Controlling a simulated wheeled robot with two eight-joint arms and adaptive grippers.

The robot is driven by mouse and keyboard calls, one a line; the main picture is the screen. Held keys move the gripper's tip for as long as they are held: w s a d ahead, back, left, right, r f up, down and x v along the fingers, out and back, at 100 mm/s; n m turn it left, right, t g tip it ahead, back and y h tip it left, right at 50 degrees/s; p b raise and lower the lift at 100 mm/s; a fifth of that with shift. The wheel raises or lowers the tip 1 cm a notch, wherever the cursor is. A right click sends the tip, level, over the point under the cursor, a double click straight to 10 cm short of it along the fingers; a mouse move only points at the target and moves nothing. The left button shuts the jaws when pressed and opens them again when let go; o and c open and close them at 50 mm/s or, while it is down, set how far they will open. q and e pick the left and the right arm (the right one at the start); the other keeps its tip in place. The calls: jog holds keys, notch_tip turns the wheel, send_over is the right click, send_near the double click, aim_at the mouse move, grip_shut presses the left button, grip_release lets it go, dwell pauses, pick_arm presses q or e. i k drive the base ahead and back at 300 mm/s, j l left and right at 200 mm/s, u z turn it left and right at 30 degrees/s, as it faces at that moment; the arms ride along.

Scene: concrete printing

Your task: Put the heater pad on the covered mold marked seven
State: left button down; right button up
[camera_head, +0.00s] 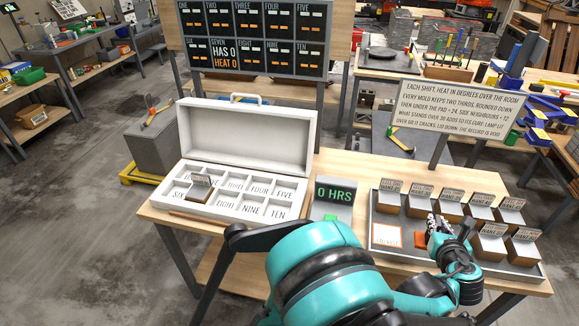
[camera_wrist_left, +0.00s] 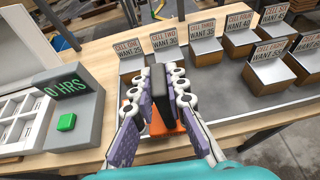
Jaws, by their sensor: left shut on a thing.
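My left gripper (camera_head: 438,236) is over the tray at the right and is shut on a dark slab (camera_wrist_left: 160,98), seen in the left wrist view. An orange piece (camera_wrist_left: 168,125) shows beneath the slab; it also shows left of the gripper in the head view (camera_head: 417,233). I cannot tell whether slab and orange piece are joined as the heater pad. In the white case (camera_head: 222,153), a brown mold (camera_head: 193,192) with a grey card (camera_head: 202,180) sits between the cells marked six and eight, hiding its cell's label. My right gripper is not in view.
The grey tray (camera_head: 379,258) holds several brown molds with cards (camera_head: 480,198). A white card (camera_head: 387,236) lies at its left. The timer box (camera_head: 334,195) reads 0 HRS between case and tray. The case lid stands open. The board (camera_head: 252,38) highlights seven.

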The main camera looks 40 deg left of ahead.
aim_at(198, 191)
jog(key=k+j, duration=0.1)
jog(key=j, duration=0.35)
jog(key=k+j+z, duration=0.1)
jog(key=j, duration=0.35)
jog(key=k+j, duration=0.1)
jog(key=j, duration=0.3)
jog(key=k+j+z, duration=0.1)
jog(key=j, duration=0.35)
jog(key=k+j, duration=0.15)
jog(key=j, duration=0.3)
jog(key=k+j+z, duration=0.1)
jog(key=j, duration=0.3)
jog(key=k+j, duration=0.15)
jog(key=j, duration=0.25)
jog(key=k+j, duration=0.15)
jog(key=j, duration=0.3)
jog(key=z, duration=0.05)
